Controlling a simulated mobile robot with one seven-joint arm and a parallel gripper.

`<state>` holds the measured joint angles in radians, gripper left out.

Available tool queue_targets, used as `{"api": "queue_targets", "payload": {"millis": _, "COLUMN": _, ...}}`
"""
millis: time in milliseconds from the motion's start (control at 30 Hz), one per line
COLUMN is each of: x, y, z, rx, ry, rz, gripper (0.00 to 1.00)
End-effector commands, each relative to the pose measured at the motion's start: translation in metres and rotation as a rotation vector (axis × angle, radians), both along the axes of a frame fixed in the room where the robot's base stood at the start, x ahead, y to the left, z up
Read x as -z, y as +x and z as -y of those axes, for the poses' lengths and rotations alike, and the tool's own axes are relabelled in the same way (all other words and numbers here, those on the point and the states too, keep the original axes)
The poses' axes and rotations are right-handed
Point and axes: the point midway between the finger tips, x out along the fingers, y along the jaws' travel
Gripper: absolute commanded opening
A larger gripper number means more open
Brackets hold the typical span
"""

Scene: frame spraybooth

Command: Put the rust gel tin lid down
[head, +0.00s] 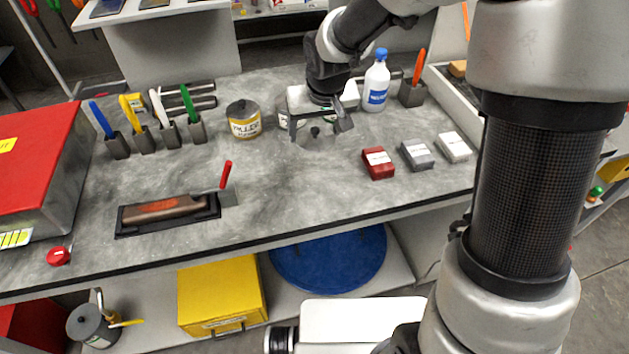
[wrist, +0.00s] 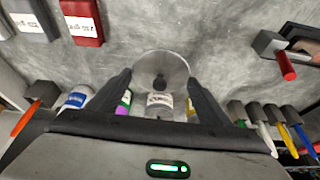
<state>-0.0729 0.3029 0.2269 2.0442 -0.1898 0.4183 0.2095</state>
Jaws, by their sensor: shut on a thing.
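My gripper (head: 318,132) is over the bench, right of the filler tin. It is shut on the rust gel tin lid (wrist: 175,66), a grey disc with a dark knob, its two fingers at opposite sides of the rim. In the head view the lid (head: 305,138) blends with the grey bench, and I cannot tell whether it touches the top. A tin with a pale label (head: 286,122), likely the rust gel tin, stands behind my gripper and is partly hidden. It also shows between the fingers in the wrist view (wrist: 160,101).
The filler tin (head: 243,122) stands to the left, a blue-capped bottle (head: 376,88) behind to the right. Red (head: 378,163), grey (head: 417,155) and white (head: 453,147) boxes lie front right. The bench's front middle is clear.

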Motion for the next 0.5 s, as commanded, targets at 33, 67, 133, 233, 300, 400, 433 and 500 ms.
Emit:
{"api": "queue_targets", "payload": {"millis": 33, "x": 0.003, "y": -0.007, "z": -0.002, "rx": -0.018, "ry": -0.003, "rz": 0.003, "gripper": 0.51}}
{"api": "queue_targets", "payload": {"millis": 67, "x": 0.004, "y": -0.011, "z": -0.003, "rx": -0.027, "ry": -0.004, "rz": 0.004, "gripper": 0.51}}
{"api": "queue_targets", "payload": {"millis": 133, "x": 0.006, "y": -0.017, "z": -0.005, "rx": -0.042, "ry": -0.007, "rz": 0.005, "gripper": 0.51}}
{"api": "queue_targets", "payload": {"millis": 233, "x": 0.017, "y": -0.020, "z": -0.007, "rx": -0.054, "ry": -0.008, "rz": 0.004, "gripper": 0.51}}
{"api": "queue_targets", "payload": {"millis": 300, "x": 0.031, "y": -0.022, "z": -0.007, "rx": -0.056, "ry": -0.010, "rz": 0.002, "gripper": 0.51}}
{"api": "queue_targets", "payload": {"millis": 400, "x": 0.050, "y": -0.021, "z": -0.007, "rx": -0.056, "ry": -0.010, "rz": 0.003, "gripper": 0.51}}
{"api": "queue_targets", "payload": {"millis": 433, "x": 0.055, "y": -0.021, "z": -0.007, "rx": -0.056, "ry": -0.010, "rz": 0.003, "gripper": 0.51}}
{"api": "queue_targets", "payload": {"millis": 500, "x": 0.064, "y": -0.021, "z": -0.007, "rx": -0.054, "ry": -0.008, "rz": 0.003, "gripper": 0.51}}
